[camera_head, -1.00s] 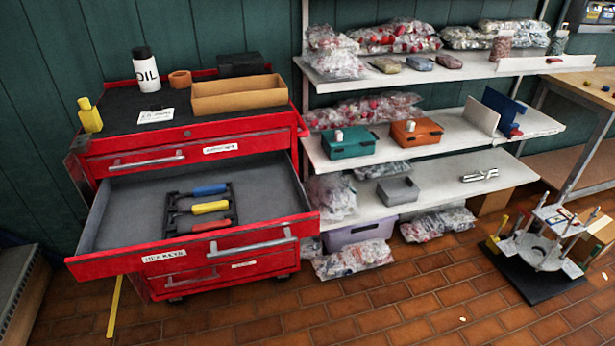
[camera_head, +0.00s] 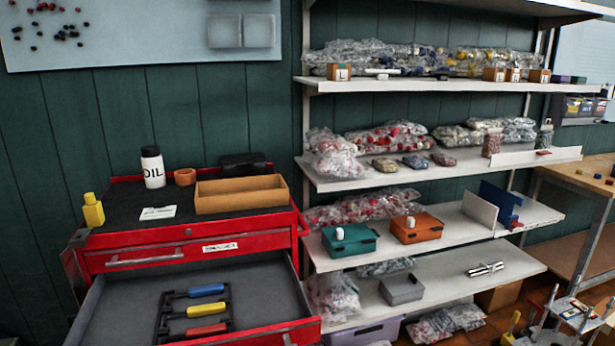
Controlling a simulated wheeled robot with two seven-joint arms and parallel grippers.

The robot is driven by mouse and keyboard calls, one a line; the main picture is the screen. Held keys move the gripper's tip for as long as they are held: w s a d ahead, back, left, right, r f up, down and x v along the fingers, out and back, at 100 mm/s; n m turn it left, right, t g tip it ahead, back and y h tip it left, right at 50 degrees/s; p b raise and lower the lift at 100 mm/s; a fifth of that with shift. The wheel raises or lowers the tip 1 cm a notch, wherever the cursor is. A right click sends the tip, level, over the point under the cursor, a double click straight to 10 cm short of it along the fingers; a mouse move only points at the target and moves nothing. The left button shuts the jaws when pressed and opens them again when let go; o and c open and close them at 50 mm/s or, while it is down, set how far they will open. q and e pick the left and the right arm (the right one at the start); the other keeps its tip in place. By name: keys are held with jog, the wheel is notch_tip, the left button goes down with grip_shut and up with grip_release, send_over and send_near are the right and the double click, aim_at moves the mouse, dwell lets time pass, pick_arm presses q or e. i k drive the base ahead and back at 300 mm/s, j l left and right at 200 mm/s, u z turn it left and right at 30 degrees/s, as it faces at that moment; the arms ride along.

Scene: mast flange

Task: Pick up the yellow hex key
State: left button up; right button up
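The yellow hex key (camera_head: 205,310) lies in a black holder (camera_head: 165,318) inside the open drawer of the red tool chest (camera_head: 137,256). It sits between a blue hex key (camera_head: 206,290) behind it and a red hex key (camera_head: 206,330) in front of it. The drawer's front is mostly cut off by the bottom edge of the view. Neither of my grippers shows in the head view.
On the chest top stand an oil bottle (camera_head: 153,167), a yellow bottle (camera_head: 93,210) and an open cardboard box (camera_head: 241,194). White shelves (camera_head: 445,170) with bagged parts stand to the right, holding a teal case (camera_head: 349,239) and an orange case (camera_head: 416,228). The drawer floor around the holder is bare.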

aim_at(211, 309)
jog(key=i+u, duration=0.2)
jog(key=u, duration=0.15)
jog(key=i+l+u, duration=0.15)
jog(key=u, duration=0.2)
jog(key=i+l+u, duration=0.15)
jog(key=u, duration=0.2)
